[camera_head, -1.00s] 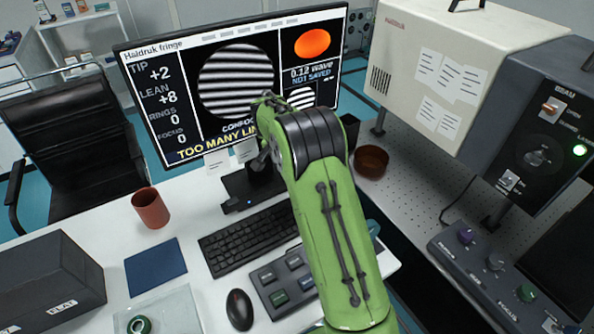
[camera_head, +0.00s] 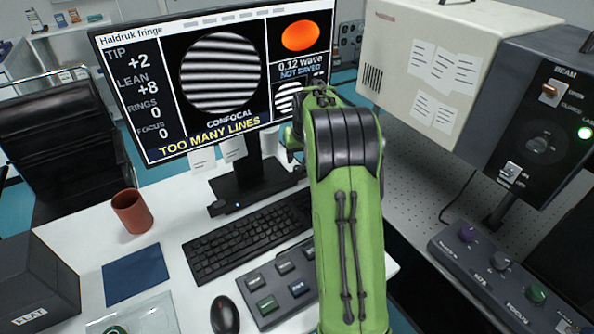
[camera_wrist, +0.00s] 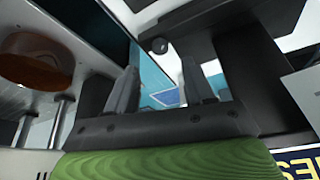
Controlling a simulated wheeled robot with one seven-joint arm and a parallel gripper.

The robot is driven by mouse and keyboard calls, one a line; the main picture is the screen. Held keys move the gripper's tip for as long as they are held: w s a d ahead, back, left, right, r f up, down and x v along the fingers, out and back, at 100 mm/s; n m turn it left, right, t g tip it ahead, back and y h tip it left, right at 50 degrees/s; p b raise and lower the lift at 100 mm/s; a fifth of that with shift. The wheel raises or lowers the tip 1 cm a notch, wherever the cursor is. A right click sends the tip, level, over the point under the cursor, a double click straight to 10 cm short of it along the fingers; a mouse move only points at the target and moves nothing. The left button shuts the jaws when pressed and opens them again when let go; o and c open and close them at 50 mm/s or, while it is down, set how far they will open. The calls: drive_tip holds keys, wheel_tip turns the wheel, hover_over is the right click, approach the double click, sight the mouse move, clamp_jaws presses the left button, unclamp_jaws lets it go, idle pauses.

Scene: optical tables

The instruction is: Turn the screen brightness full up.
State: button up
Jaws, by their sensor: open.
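The screen (camera_head: 222,70) stands on a dark stand on the white desk. It shows striped fringes and "TOO MANY LINES". Part of its lettering shows at the lower right of the wrist view (camera_wrist: 302,165). My green arm reaches to the screen's lower right corner; in the head view my gripper is hidden behind my arm. In the wrist view my gripper (camera_wrist: 160,68) is open, with nothing between its fingers. A small dark round knob (camera_wrist: 160,46) shows beyond the fingertips, apart from them. I cannot tell whether it is the brightness control.
A keyboard (camera_head: 235,248), a button pad (camera_head: 270,283), a mouse (camera_head: 225,315) and a red-brown mug (camera_head: 132,211) are on the desk. A cream box (camera_head: 420,60) and a knob panel (camera_head: 505,270) stand at right.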

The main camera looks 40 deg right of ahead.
sight(298, 168)
drive_tip(key=b+x, duration=0.1)
drive_tip(key=x, duration=0.6)
drive_tip(key=shift+w+f+b, duration=0.1)
drive_tip(key=shift+f+b, duration=0.1)
drive_tip(key=shift+b, duration=0.15)
drive_tip(key=shift+c, duration=0.2)
clamp_jaws()
